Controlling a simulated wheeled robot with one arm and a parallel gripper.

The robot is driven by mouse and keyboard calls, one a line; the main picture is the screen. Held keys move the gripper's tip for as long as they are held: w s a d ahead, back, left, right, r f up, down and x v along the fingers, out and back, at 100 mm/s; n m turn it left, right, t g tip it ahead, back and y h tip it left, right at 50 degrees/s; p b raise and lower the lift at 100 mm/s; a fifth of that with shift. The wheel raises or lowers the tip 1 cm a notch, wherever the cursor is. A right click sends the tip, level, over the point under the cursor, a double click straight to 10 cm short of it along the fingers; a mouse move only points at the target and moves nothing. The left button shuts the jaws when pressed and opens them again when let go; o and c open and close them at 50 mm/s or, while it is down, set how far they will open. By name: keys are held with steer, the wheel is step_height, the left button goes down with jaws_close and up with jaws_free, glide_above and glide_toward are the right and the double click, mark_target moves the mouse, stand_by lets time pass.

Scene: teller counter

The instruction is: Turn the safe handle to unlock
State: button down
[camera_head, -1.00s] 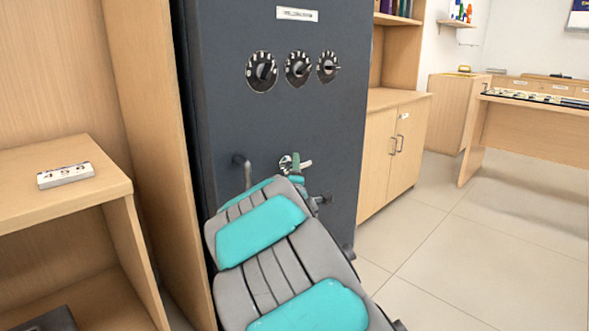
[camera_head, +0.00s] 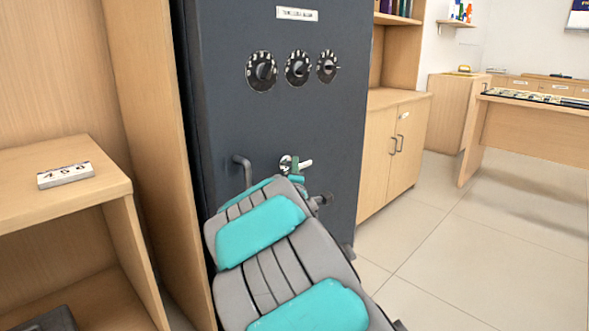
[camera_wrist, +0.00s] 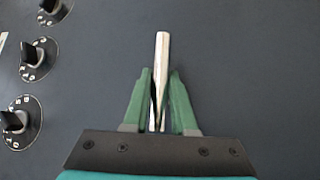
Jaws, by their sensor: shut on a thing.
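The dark grey safe (camera_head: 220,110) stands upright in the head view with its door closed. Its pale metal handle (camera_head: 305,163) sticks out to the right from a round hub, low on the door. My gripper (camera_head: 294,165) is at the handle, its green fingers shut on it. In the wrist view my gripper (camera_wrist: 160,95) has the handle (camera_wrist: 162,55) between its fingers, with the handle's end showing past the fingertips. My arm hides part of the lower door. Three black dials (camera_head: 297,68) sit in a row above; they also show in the wrist view (camera_wrist: 38,58).
A bent grey pull bar (camera_head: 245,168) is fixed on the door left of the handle.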

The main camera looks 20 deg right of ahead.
steer(key=shift+r, duration=0.1)
steer(key=shift+r+m+g+p, duration=0.1)
steer(key=shift+m+g+p, duration=0.2)
steer(key=shift+m+g, duration=0.1)
steer(key=m+g+y+p, duration=0.2)
steer(key=shift+r+m, duration=0.2)
steer(key=shift+m, duration=0.2)
steer(key=shift+w+m+g+y+p, duration=0.1)
steer(key=shift+m+g+y+p, duration=0.35)
steer(key=shift+m+g+y, duration=0.35)
steer(key=shift+d+f+m+g+y+p, duration=0.15)
steer(key=shift+m+g+y+p, duration=0.15)
steer(key=shift+m+g+y, duration=0.6)
steer(key=c, duration=0.7)
jaws_free()
steer(key=shift+c, duration=0.2)
